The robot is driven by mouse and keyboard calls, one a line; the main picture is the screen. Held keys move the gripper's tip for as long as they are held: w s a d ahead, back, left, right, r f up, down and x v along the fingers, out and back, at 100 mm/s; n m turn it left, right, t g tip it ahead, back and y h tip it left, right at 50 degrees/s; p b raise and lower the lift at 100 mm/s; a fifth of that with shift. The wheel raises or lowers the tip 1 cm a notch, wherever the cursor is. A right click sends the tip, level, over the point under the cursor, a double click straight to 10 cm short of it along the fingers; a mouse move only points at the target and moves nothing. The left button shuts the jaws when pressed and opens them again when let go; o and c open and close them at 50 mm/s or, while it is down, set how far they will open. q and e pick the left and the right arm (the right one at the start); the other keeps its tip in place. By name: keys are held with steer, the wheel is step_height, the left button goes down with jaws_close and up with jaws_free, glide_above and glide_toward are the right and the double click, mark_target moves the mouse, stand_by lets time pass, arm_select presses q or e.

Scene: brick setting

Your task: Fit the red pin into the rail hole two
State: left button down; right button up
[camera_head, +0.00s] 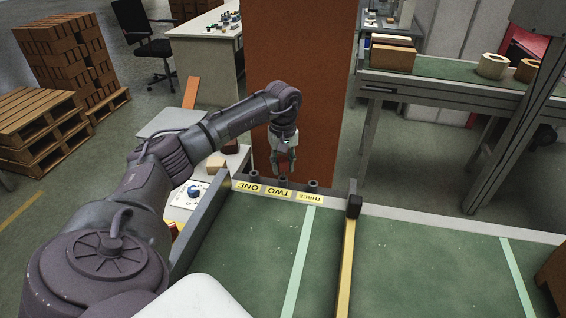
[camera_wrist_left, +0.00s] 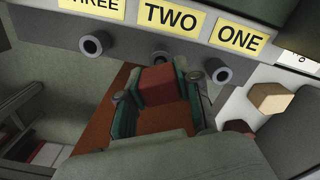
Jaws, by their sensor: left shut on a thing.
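The far end of the pin points toward hole two (camera_wrist_left: 160,56), below the yellow TWO label (camera_wrist_left: 171,19). That hole is partly hidden, and I cannot tell whether the pin touches it. Hole three (camera_wrist_left: 95,43) and hole one (camera_wrist_left: 220,71) show as dark round sockets on either side. My right gripper is not in view.
The green conveyor belt (camera_head: 250,245) lies on the near side of the rail, with a yellow-edged bar (camera_head: 348,245) across it. A tall orange-brown column (camera_head: 300,80) stands behind the gripper. A side table with a blue knob (camera_head: 194,190) is at left.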

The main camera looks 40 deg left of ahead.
mark_target(283, 160)
arm_select(q)
steer(key=shift+f+b, duration=1)
steer(key=shift+f, duration=0.6)
steer(key=shift+c, duration=1.5)
jaws_free()
steer(key=shift+r+p, duration=2.1)
steer(key=shift+r, duration=0.95)
